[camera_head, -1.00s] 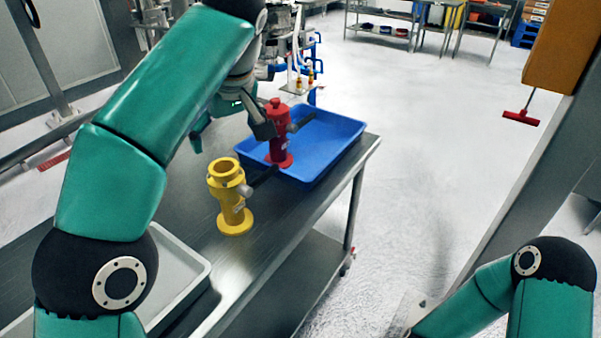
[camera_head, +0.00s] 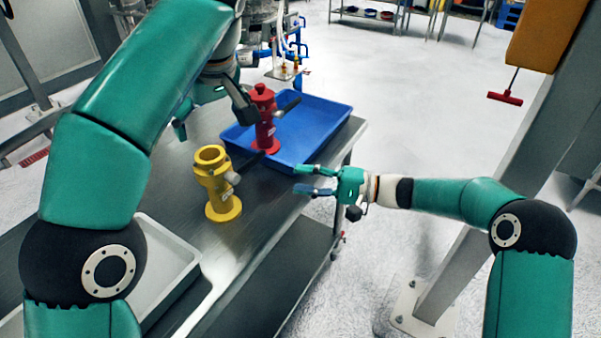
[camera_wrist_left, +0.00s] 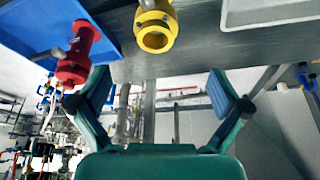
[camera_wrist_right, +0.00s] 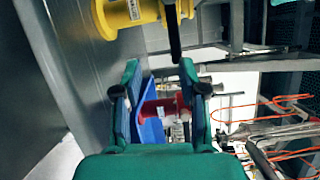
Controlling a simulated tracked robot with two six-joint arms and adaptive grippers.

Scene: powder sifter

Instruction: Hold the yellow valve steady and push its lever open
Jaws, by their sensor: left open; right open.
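The yellow valve (camera_head: 217,186) stands upright on the steel table, its dark lever (camera_head: 250,162) pointing to the upper right. It also shows in the left wrist view (camera_wrist_left: 155,30) and at the top of the right wrist view (camera_wrist_right: 125,14), where its lever (camera_wrist_right: 173,30) lies beyond my fingertips. My left gripper (camera_head: 212,112) is open and empty, behind and above the valve; its fingers spread below the valve in the left wrist view (camera_wrist_left: 163,88). My right gripper (camera_head: 305,180) is open and empty, to the right of the valve, with its fingers pointing toward it. Neither gripper touches the valve.
A pale tray (camera_head: 190,262) lies at the table's near left. The table's right edge runs close under my right gripper. A grey post (camera_head: 500,200) stands at the right.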

